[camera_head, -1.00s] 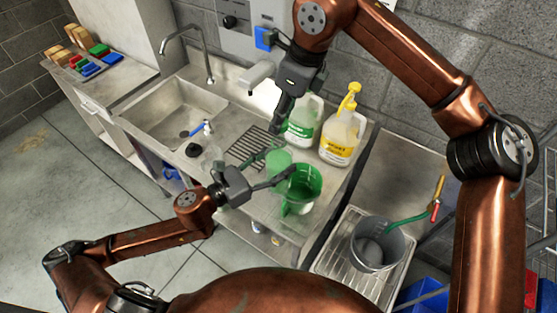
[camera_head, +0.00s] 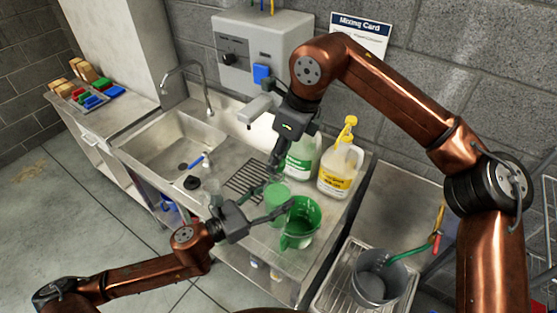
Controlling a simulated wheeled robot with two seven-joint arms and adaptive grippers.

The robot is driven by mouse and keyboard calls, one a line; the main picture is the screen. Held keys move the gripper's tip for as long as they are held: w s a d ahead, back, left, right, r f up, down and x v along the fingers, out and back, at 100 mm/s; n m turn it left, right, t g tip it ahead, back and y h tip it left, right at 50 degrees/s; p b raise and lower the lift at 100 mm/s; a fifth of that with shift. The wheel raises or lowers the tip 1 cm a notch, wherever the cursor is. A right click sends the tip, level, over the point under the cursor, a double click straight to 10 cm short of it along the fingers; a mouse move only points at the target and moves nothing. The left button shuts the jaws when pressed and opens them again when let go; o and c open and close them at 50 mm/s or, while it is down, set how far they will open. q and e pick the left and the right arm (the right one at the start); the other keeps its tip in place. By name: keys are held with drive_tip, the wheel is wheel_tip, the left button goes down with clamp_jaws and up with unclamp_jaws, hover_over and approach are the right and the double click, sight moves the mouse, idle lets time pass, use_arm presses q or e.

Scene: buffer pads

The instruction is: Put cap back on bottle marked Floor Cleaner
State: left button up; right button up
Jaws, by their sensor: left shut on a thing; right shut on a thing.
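A white jug with a green label (camera_head: 300,163) stands at the back of the counter. Its top is hidden behind my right gripper, and its label is too small to read. A white jug with a yellow label (camera_head: 337,175) and a yellow pump top stands to its right. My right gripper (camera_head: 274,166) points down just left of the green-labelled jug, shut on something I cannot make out. My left gripper (camera_head: 277,198) reaches in from the left, its fingers around a translucent green cup (camera_head: 279,190). I cannot identify a loose cap.
A green pitcher (camera_head: 302,228) stands just right of my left gripper. A sink (camera_head: 172,150) with a faucet is at left, a small clear bottle (camera_head: 211,182) beside it. A grey bucket (camera_head: 376,284) stands at lower right. A wall dispenser (camera_head: 262,45) is behind.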

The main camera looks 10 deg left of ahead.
drive_tip(key=shift+f, duration=0.1)
drive_tip(key=shift+f, duration=0.8)
drive_tip(key=shift+f, duration=0.6)
